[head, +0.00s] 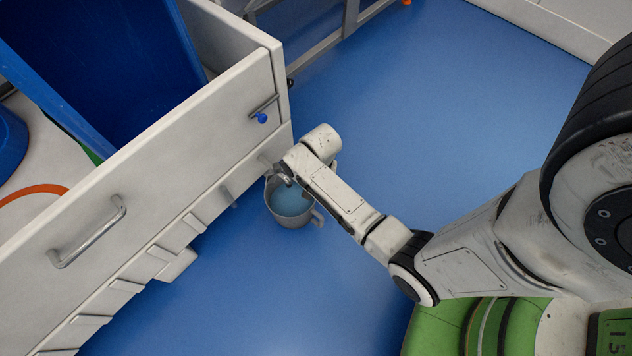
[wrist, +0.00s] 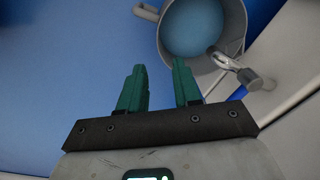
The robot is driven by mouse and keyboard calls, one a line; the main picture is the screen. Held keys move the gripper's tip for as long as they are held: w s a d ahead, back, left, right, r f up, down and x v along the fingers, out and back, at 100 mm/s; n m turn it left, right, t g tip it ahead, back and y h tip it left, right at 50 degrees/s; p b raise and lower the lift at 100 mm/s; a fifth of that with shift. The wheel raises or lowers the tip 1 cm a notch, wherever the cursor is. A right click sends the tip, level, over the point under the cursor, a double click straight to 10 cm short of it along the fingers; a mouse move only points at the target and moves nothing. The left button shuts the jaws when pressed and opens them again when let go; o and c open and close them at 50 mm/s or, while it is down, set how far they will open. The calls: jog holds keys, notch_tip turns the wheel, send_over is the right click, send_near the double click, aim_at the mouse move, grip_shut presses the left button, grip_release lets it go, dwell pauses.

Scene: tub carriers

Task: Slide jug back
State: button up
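The jug (head: 287,222) is grey with a side handle and holds something pale blue. In the head view it stands upright on the blue floor, close to the white carrier's (head: 172,150) side, partly covered by my arm. In the wrist view the jug (wrist: 198,62) is at the top right, its handle on the left. My gripper (wrist: 158,72) shows two teal fingers, apart with nothing between them. The fingertips point toward the jug's near side; I cannot tell whether the right one touches it. In the head view my arm hides the fingers.
A metal tap (wrist: 230,63) hangs over the jug's rim in the wrist view. The carrier has a blue knob (head: 262,118) and a metal handle (head: 88,236), and holds a dark blue tub (head: 110,60). A grey metal frame (head: 325,40) stands behind. The blue floor (head: 440,110) is open to the right.

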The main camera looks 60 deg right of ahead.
jog(key=shift+m, duration=0.9)
jog(key=f, duration=0.1)
jog(key=d+f+b, duration=0.1)
jog(key=f, duration=0.2)
jog(key=shift+w+d+f+b, duration=0.2)
jog(key=shift+w+f+b, duration=0.05)
jog(key=shift+w+b, duration=0.05)
jog(key=shift+f, duration=0.1)
jog(key=f+b, duration=0.2)
jog(key=f, duration=0.1)
jog(key=f+b, duration=0.2)
jog(key=f, duration=0.2)
jog(key=f+b, duration=0.2)
jog(key=f, duration=0.1)
jog(key=shift+w+a+f, duration=0.1)
jog(key=shift+w+f, duration=0.15)
jog(key=shift+w, duration=0.1)
grip_shut()
